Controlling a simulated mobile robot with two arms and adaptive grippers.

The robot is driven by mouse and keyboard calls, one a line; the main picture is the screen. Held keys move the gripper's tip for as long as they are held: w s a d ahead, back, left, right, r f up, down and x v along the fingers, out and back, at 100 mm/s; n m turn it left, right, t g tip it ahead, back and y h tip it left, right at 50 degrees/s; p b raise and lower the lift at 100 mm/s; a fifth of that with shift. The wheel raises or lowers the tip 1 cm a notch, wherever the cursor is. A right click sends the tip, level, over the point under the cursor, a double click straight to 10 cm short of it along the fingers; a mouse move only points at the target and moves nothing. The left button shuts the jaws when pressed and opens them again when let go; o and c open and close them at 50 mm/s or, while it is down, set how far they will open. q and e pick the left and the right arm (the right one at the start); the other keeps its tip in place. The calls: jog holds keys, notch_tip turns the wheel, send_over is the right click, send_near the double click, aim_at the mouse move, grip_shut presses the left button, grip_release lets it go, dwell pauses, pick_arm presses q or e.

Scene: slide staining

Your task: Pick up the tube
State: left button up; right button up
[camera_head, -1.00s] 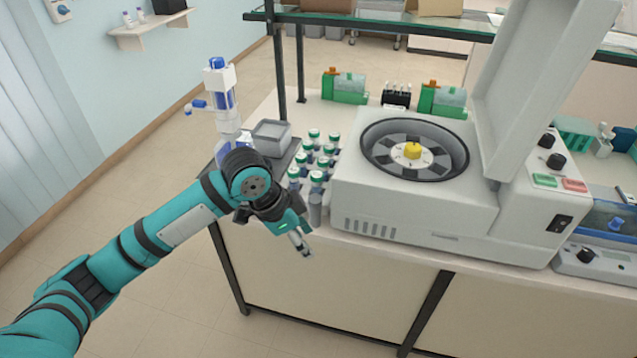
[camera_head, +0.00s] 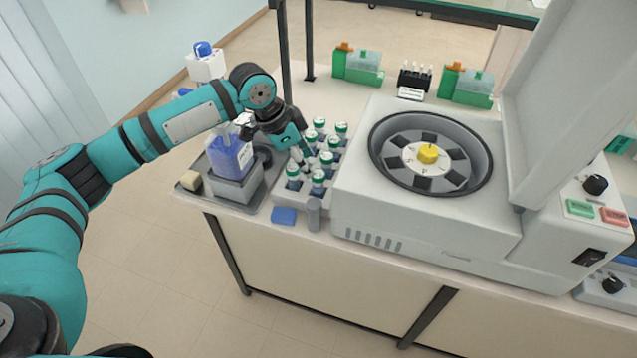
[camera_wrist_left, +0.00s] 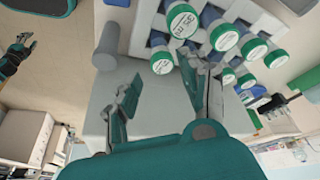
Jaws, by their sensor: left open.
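Several tubes with green-rimmed white caps (camera_head: 318,177) stand upright in a grey rack (camera_head: 285,200) between the tray and the centrifuge. My left gripper (camera_head: 302,155) is open at the left side of the tubes, partly hiding the rear ones. In the left wrist view its two fingers (camera_wrist_left: 160,90) are spread with grey surface between them. The nearest tube caps (camera_wrist_left: 161,62) lie just beyond the fingertips; I cannot tell whether a finger touches a tube. A small black and teal gripper (camera_wrist_left: 17,52), seemingly my right one, shows at that view's left edge; its jaws are unclear.
The open centrifuge (camera_head: 385,215) stands close to the right of the rack. A tray (camera_head: 190,190) with a blue-filled bottle (camera_head: 230,155) lies left. A grey cylinder (camera_head: 313,214) and a blue block (camera_head: 284,216) are near the table's front edge.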

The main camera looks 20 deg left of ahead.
aim_at(318, 181)
pick_arm(q)
jog(key=p+x, duration=0.1)
jog(key=x, duration=0.7)
jog(key=shift+w+f, duration=0.1)
jog(key=shift+w, duration=0.1)
jog(key=shift+d+f, duration=0.15)
jog(key=shift+f, duration=0.1)
pick_arm(e)
jog(key=w, duration=0.1)
jog(key=w+r, duration=0.1)
jog(key=shift+w+a+r, duration=0.15)
jog(key=shift+w+r, duration=0.1)
jog(key=shift+w, duration=0.05)
pick_arm(q)
jog(key=shift+c, duration=0.3)
pick_arm(e)
jog(key=shift+w+t, duration=0.1)
jog(key=shift+t, duration=0.2)
pick_arm(q)
jog(key=c, duration=0.8)
pick_arm(e)
jog(key=shift+w+a, duration=0.1)
jog(key=shift+w, duration=0.4)
pick_arm(q)
jog(key=shift+o, duration=0.2)
jog(key=shift+r, duration=0.1)
